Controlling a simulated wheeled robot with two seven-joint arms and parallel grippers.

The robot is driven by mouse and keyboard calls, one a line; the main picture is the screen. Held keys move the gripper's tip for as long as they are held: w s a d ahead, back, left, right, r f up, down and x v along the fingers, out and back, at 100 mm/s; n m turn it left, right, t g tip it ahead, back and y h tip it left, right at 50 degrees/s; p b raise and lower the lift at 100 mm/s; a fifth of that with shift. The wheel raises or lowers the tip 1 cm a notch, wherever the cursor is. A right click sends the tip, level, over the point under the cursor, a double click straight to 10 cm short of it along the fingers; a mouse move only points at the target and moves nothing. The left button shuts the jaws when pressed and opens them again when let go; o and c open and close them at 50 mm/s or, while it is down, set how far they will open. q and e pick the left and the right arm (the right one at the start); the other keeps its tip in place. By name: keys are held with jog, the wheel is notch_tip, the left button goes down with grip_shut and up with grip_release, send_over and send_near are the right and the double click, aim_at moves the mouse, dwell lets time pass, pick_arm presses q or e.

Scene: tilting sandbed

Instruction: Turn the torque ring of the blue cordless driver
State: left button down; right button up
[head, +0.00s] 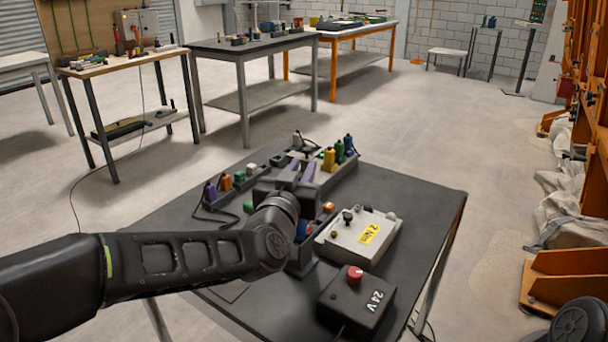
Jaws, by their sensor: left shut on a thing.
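My left gripper (300,168) reaches over the dark table from the left, its purple-tinted fingers pointing away from me. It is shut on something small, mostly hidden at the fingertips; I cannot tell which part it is. A blue body (302,230), perhaps the blue cordless driver, shows only in part beside my left wrist, at a dark holder. Its torque ring cannot be made out. My right gripper is not in view.
A grey box with a yellow label (360,236) and a black 24V box with a red knob (355,294) stand at the front right. Purple and orange items line the left, and yellow, green and blue bottles (339,153) stand at the back. The table's right strip (430,205) is clear.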

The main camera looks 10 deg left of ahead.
pick_arm(q)
jog(key=shift+a+r+n+y, duration=0.1)
jog(key=shift+n+y, duration=0.2)
jog(key=shift+y, duration=0.2)
jog(key=c, duration=1.2)
grip_release()
jog(key=shift+c, duration=0.2)
jog(key=s, duration=0.7)
jog(key=shift+s, duration=0.4)
